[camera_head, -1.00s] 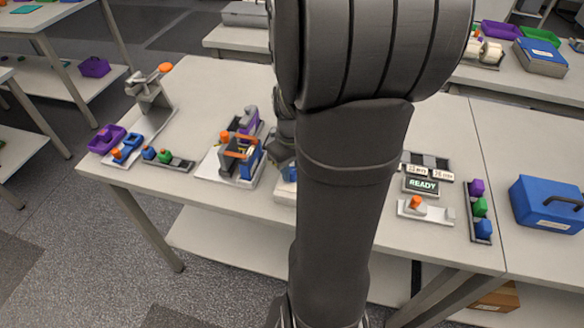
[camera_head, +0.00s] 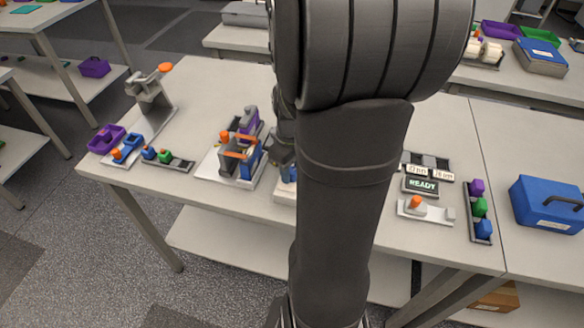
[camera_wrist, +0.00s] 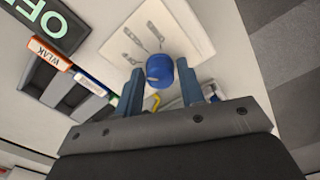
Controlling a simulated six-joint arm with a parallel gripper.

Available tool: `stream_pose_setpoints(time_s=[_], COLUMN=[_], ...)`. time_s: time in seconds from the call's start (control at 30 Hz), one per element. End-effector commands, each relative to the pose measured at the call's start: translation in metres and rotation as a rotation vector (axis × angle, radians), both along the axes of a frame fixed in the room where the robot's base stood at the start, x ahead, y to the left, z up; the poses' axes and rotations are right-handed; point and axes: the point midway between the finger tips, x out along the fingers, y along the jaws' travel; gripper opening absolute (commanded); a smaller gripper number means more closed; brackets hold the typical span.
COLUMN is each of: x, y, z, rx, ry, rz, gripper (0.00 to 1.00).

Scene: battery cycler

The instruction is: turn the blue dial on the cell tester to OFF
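The blue dial (camera_wrist: 158,68) stands up from a pale panel (camera_wrist: 185,25) with printed marks in the wrist view. My gripper (camera_wrist: 160,66) is open, with one finger on each side of the dial. A narrow gap shows between the dial and each finger, so it does not look clamped. A dark display (camera_wrist: 55,22) with green letters starting "OF" is cut off at the upper left. In the head view my arm covers the tester, leaving a small pale and blue part (camera_head: 287,185) in sight. My fingertips are hidden there.
In the head view, a fixture with orange and purple parts (camera_head: 240,150) stands close left of my gripper. A READY display (camera_head: 421,186) and a blue case (camera_head: 546,204) are to the right. Dark slots (camera_wrist: 55,85) with orange and blue labels lie left in the wrist view.

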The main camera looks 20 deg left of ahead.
Motion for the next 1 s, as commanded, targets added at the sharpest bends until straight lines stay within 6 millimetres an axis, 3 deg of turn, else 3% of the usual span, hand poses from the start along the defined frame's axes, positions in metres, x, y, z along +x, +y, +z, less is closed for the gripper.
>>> stream_pose_setpoints(time_s=[0.33, 0.47, 0.57, 1.0], x=[0.0, 0.001, 0.0, 0.001], y=[0.0, 0.0, 0.0, 0.0], z=[0.0, 0.009, 0.024, 0.13], rx=[0.0, 0.001, 0.002, 0.002], ry=[0.0, -0.003, -0.003, -0.005], rz=[-0.001, -0.001, -0.001, -0.001], gripper=[0.48, 0.48, 0.48, 0.48])
